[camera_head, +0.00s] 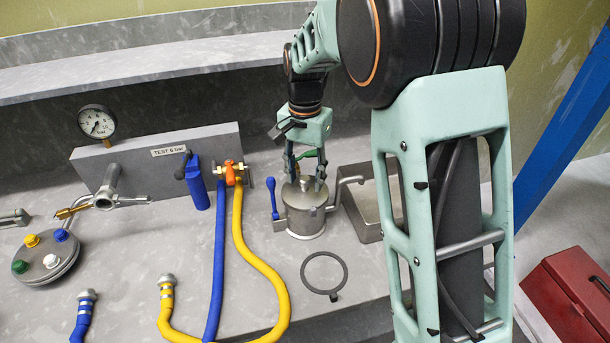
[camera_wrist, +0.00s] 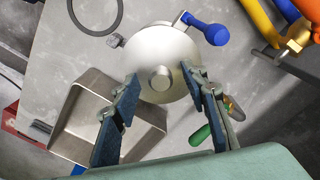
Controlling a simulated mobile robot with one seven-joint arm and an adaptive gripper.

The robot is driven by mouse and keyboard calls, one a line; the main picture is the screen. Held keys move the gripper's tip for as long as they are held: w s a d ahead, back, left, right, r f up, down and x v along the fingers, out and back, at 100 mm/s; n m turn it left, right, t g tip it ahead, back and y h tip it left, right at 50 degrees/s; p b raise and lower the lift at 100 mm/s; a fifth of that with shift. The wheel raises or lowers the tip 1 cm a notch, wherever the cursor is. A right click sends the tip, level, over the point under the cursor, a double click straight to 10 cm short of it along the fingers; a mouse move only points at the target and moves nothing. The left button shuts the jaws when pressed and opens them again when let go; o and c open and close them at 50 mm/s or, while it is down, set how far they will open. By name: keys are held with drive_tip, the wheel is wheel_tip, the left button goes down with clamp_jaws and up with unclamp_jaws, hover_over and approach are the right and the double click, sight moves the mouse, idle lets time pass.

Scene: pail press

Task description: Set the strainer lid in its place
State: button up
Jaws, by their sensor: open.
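A metal pail (camera_head: 303,217) stands on the bench, with a blue lever handle (camera_head: 271,196) at its left and a spout at its right. A round flat metal lid (camera_wrist: 150,48) with a short central knob (camera_wrist: 160,78) covers the pail's top in the wrist view. I take this to be the strainer lid; any strainer below it is hidden. My gripper (camera_head: 306,186) points down over the pail. In the wrist view my gripper (camera_wrist: 163,92) is open, with its fingers apart on either side of the knob. I see no finger contact with the knob.
A steel tray (camera_wrist: 88,88) stands close beside the pail. A dark ring (camera_head: 308,263) lies flat in front of it. Blue (camera_head: 218,270) and yellow hoses (camera_head: 262,259) run to its left. Green- and brown-handled items (camera_wrist: 200,135) lie behind the pail. A red box (camera_head: 570,293) is far right.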

wheel_tip(320, 180, up, 12)
idle(0.4)
